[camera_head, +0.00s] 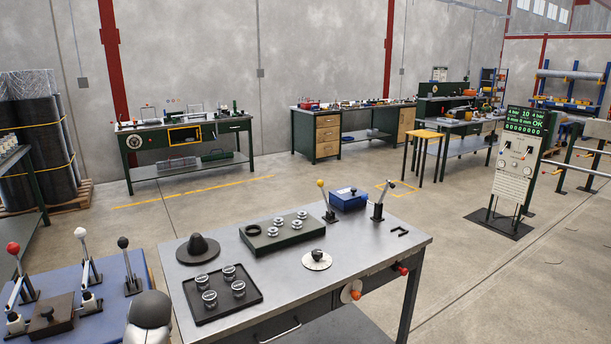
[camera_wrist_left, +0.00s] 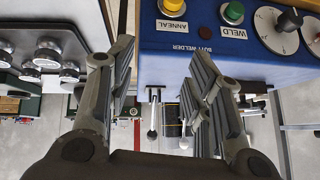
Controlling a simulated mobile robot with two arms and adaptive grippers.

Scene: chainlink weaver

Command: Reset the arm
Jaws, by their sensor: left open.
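My left gripper (camera_wrist_left: 160,75) shows in the left wrist view with its two dark fingers spread wide apart. Nothing is between them. Beyond the fingers is a blue butt welder panel (camera_wrist_left: 190,62) with a yellow button (camera_wrist_left: 172,7), a green button (camera_wrist_left: 233,13) and dials (camera_wrist_left: 277,28). Two levers (camera_wrist_left: 153,115) hang in view between the fingers. In the head view a grey rounded part of my arm shows at the bottom left; the gripper's fingers are out of sight there. My right gripper is in neither view.
A blue-topped bench (camera_head: 105,300) at the left carries levers with red, white (camera_head: 81,233) and black knobs. A grey workbench (camera_head: 340,275) holds a black tray (camera_head: 222,295), a cone (camera_head: 198,248) and a blue box (camera_head: 348,199). Floor (camera_head: 250,205) behind it is clear.

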